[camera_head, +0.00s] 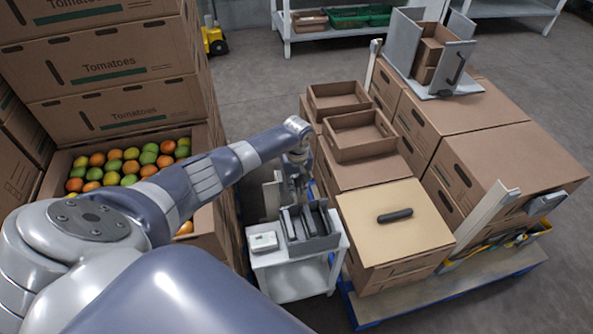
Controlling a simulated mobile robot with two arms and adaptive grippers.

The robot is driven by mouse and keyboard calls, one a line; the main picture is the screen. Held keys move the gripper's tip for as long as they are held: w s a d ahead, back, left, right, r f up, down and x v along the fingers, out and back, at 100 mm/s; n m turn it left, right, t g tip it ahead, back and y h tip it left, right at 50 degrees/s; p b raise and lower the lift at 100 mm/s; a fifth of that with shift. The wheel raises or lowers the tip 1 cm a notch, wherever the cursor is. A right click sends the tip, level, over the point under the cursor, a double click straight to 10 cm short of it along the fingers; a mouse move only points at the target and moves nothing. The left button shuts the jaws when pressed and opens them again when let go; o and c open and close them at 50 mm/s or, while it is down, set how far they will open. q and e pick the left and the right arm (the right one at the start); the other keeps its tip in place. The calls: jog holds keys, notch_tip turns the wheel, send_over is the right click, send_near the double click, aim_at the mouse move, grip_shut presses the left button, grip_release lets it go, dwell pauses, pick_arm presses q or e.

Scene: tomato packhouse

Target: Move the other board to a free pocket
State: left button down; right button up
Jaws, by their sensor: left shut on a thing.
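A grey rack (313,244) with narrow upright pockets stands on a small white table (292,277). Several dark grey upright pieces show in the rack; I cannot tell exactly which are boards and which are dividers. My left gripper (297,187) reaches down from above to the rear of the rack and is shut on what looks like a thin grey board. The fingers and most of that board are small and partly hidden, so I cannot tell how far it sits in a pocket. My right gripper is not in view.
A small pale device (263,241) lies beside the rack. On the right, a pallet holds cartons, open trays (360,134), a tan lid (393,222) with a dark handle and a grey frame (430,60). Tomato cartons (110,60) tower on the left.

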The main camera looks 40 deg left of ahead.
pick_arm(q)
jog(key=c, duration=1.4)
grip_release()
jog(key=shift+c, duration=0.2)
notch_tip(320, 180, up, 8)
jog(key=p, duration=0.8)
jog(key=shift+p, duration=0.35)
